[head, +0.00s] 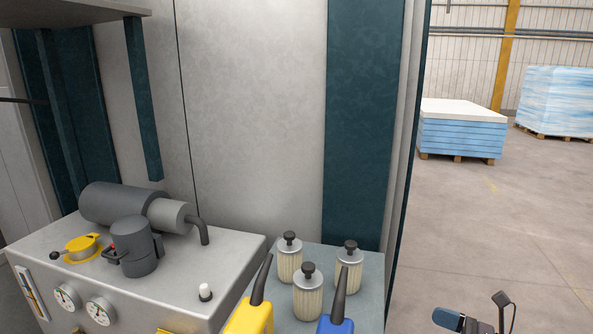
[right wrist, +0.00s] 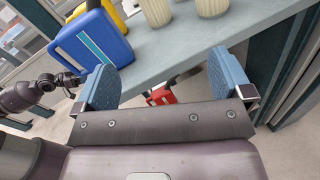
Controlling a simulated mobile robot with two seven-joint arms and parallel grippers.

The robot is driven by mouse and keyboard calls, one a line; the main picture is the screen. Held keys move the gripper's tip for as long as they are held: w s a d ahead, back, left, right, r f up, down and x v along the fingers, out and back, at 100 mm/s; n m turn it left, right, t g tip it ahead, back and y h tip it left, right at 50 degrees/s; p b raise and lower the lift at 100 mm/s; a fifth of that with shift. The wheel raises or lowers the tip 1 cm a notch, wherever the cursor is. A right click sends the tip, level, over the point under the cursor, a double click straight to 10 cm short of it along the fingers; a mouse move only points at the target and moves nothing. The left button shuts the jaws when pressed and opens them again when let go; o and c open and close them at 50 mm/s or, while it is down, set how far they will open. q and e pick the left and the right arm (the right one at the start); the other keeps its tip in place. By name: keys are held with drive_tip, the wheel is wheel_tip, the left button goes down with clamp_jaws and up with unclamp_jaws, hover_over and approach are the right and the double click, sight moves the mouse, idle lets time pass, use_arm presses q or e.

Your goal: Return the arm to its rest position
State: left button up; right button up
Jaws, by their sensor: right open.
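My right gripper (head: 475,312) shows at the bottom edge of the head view, to the right of the small grey-blue table (head: 372,285). In the right wrist view the right gripper (right wrist: 163,78) has its two blue-padded fingers wide apart, with nothing held between them. A blue canister (right wrist: 92,45) on the table lies beyond the left finger. The table edge crosses beyond the fingers. My left gripper is in neither view.
Three ribbed jars (head: 308,297) stand on the table behind yellow (head: 250,318) and blue canisters. A grey machine unit (head: 225,270) with gauges is at left. A red object (right wrist: 161,96) shows low beyond the fingers. Open floor (head: 480,230) lies right.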

drive_tip(key=w+d+r+m+t+h, duration=0.1)
drive_tip(key=w+m+t+h, duration=0.4)
drive_tip(key=m, duration=1.1)
drive_tip(key=s+f+m+h, duration=0.8)
drive_tip(key=s+f+m, duration=0.25)
drive_tip(key=m, duration=1.05)
drive_tip(key=s+a+f+m+g+h, duration=0.2)
drive_tip(key=s+f+m, duration=0.5)
drive_tip(key=s, duration=0.8)
wheel_tip(320, 180, down, 3)
drive_tip(key=shift+f+g, duration=0.15)
drive_tip(key=shift+g, duration=0.55)
drive_tip(key=shift+s, duration=0.1)
